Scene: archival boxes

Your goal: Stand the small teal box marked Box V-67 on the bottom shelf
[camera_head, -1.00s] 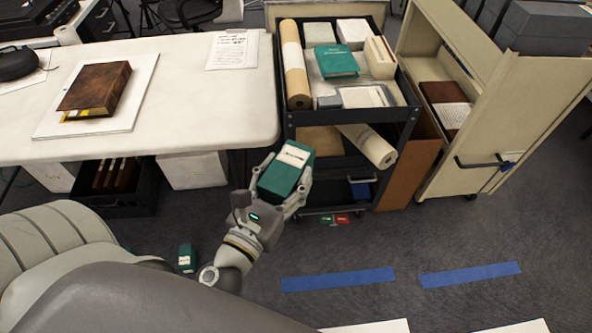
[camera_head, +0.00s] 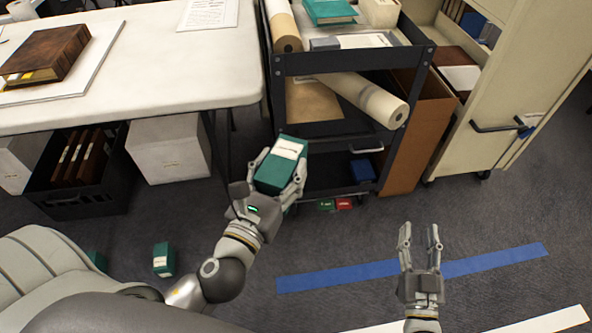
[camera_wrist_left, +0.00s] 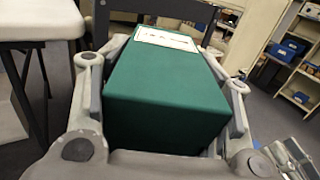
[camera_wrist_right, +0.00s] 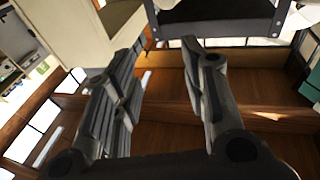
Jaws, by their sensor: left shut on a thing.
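A small teal box with a white label (camera_head: 282,165) is clamped in my left gripper (camera_head: 280,180); the lettering is too small to read. It is held in front of the black cart's left end. The cart's bottom shelf (camera_head: 325,182) is dark and partly hidden behind the left gripper and box. My right gripper (camera_head: 419,232) is open and empty above the floor, right of the cart's front; its parted fingers also show in the right wrist view (camera_wrist_right: 165,75).
A blue box (camera_head: 362,170) sits low at the cart's right. A paper roll (camera_head: 365,100) juts out above. Green and red tags (camera_head: 335,204) are at the cart's foot. Another teal box (camera_head: 163,259) stands on the floor at left. A white table (camera_head: 150,70) stands left.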

